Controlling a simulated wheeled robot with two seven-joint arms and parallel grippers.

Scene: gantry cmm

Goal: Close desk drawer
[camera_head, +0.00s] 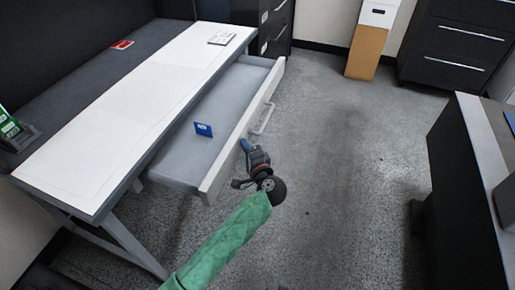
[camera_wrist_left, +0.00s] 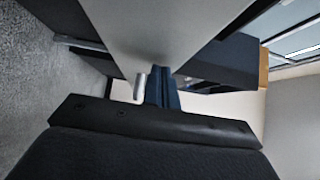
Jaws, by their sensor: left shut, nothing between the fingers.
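The desk drawer (camera_head: 215,115) is pulled out from under the white-topped desk (camera_head: 120,112). Its pale front panel (camera_head: 246,128) carries a bar handle (camera_head: 263,118). A small blue card-like item (camera_head: 203,129) is in the drawer. My left gripper (camera_head: 244,146) is shut and empty, with its blue fingertips at the outer face of the front panel, nearer me than the handle. In the left wrist view the blue fingers (camera_wrist_left: 162,90) are together close to the pale panel (camera_wrist_left: 170,30); whether they touch it is unclear. My right gripper is out of view.
Open grey floor (camera_head: 335,165) lies right of the drawer. A dark desk or cabinet (camera_head: 465,190) stands at the right edge. A dark drawer cabinet (camera_head: 458,45) and a tan-and-white box (camera_head: 367,45) stand at the back. A green item (camera_head: 9,123) sits on the desk's left end.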

